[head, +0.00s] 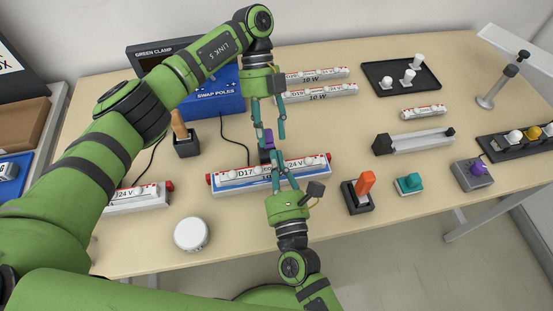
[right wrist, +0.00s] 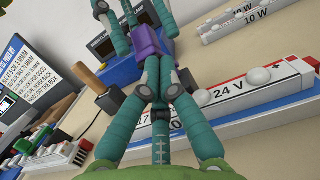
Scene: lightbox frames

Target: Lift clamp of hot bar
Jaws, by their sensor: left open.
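The hot bar (head: 236,177) is a white light bar with red ends, marked D17 and 24 V, on a blue-and-white base near the table's middle. It also shows in the right wrist view (right wrist: 255,88). A purple clamp (head: 268,136) with a dark lower part stands at its far side; it also shows in the right wrist view (right wrist: 150,46). My left gripper (head: 270,136) is open, its fingers coming from the far side on either side of the clamp. My right gripper (head: 274,160) reaches from the near side; its fingertips close together on the clamp, partly hiding it.
Behind stand a blue SWAP POLES box (head: 215,103) and 10 W bars (head: 318,93). A wooden-handled tool block (head: 186,144) is at left, a white puck (head: 191,234) in front. A red switch (head: 366,183), teal button (head: 409,183) and purple-knobbed block (head: 474,172) stand at right.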

